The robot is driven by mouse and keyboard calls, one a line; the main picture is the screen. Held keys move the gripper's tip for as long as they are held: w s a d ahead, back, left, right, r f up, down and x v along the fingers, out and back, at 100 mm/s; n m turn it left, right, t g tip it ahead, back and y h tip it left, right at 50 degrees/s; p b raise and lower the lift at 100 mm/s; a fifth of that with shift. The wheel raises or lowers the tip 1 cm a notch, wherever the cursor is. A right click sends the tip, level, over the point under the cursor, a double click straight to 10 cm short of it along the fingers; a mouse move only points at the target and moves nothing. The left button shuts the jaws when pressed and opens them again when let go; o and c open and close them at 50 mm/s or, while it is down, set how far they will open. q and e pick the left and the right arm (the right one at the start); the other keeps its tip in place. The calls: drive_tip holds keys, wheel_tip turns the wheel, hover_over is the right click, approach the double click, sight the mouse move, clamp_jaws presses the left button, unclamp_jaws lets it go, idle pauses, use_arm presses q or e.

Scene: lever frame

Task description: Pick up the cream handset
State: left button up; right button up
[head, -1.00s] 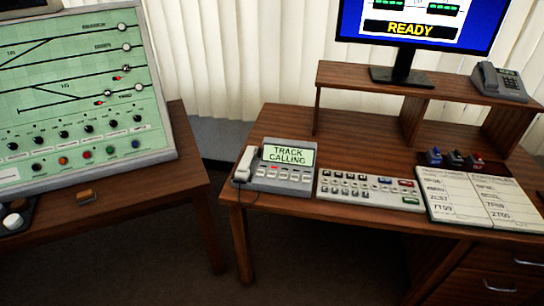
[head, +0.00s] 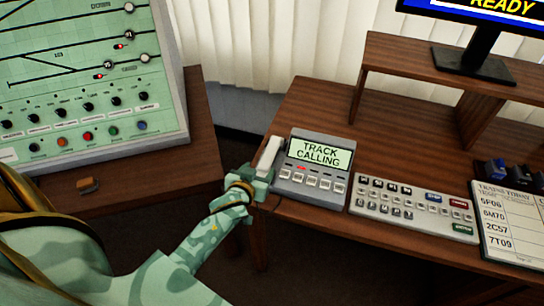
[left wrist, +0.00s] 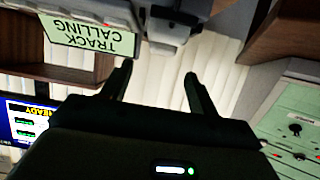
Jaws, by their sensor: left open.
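The cream handset (head: 269,153) rests on the left side of the grey phone unit (head: 313,172), whose screen reads TRACK CALLING. My left gripper (head: 258,177) is at the handset's near end and hides part of it. In the left wrist view, which is upside down, the two fingers (left wrist: 157,80) stand apart with nothing visible between them. The handset (left wrist: 178,12) shows there at the top, beyond the fingertips, beside the phone unit's screen (left wrist: 88,34). I cannot tell whether a finger touches it. My right gripper is not in view.
A button keypad (head: 415,205) and a timetable board (head: 512,222) lie right of the phone on the wooden desk (head: 310,100). A monitor (head: 487,30) stands on a raised shelf. A green track panel (head: 80,85) stands on another desk at left, across a gap.

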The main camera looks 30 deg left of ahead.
sight(266, 161)
use_arm(q)
drive_tip(key=b+x, duration=0.1)
drive_tip(key=x, duration=0.3)
drive_tip(key=shift+s+f, duration=0.1)
drive_tip(key=b+x, duration=0.2)
drive_tip(key=x, duration=0.2)
drive_tip(key=shift+a+f, duration=0.1)
drive_tip(key=shift+f, duration=0.15)
drive_tip(key=shift+w+a, duration=0.1)
drive_tip(key=shift+w, duration=0.45)
drive_tip(key=shift+s, duration=0.1)
drive_tip(key=shift+c, duration=0.7)
drive_tip(key=c, duration=1)
